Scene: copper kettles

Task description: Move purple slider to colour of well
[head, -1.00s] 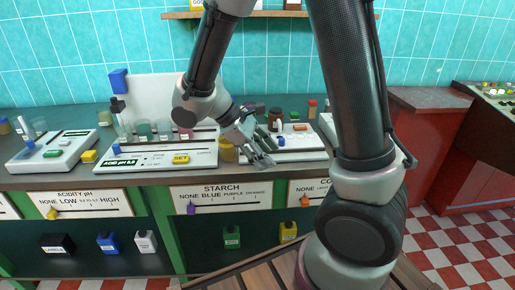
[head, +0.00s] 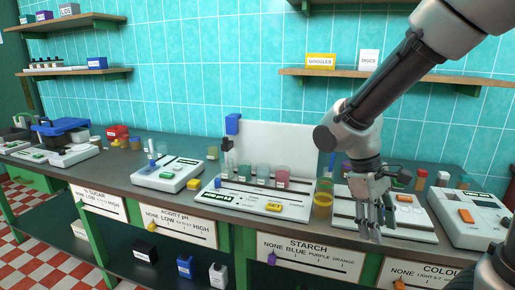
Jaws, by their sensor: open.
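The purple slider (head: 271,258) sits at the left end of the STARCH board (head: 310,260), under NONE. The board's other marks read BLUE, PURPLE and ORANGE. My gripper (head: 374,228) is open and empty, fingers pointing down, above the front of a white tray (head: 345,208) on the counter. It is up and to the right of the slider and apart from it. My gripper and wrist hide much of this tray, and I cannot make out a well or its colour.
A white station with a yellow SET block (head: 273,207) and several beakers is further left. An orange-buttoned device (head: 466,216) stands at the right. An orange slider (head: 398,283) is on the COLOUR board.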

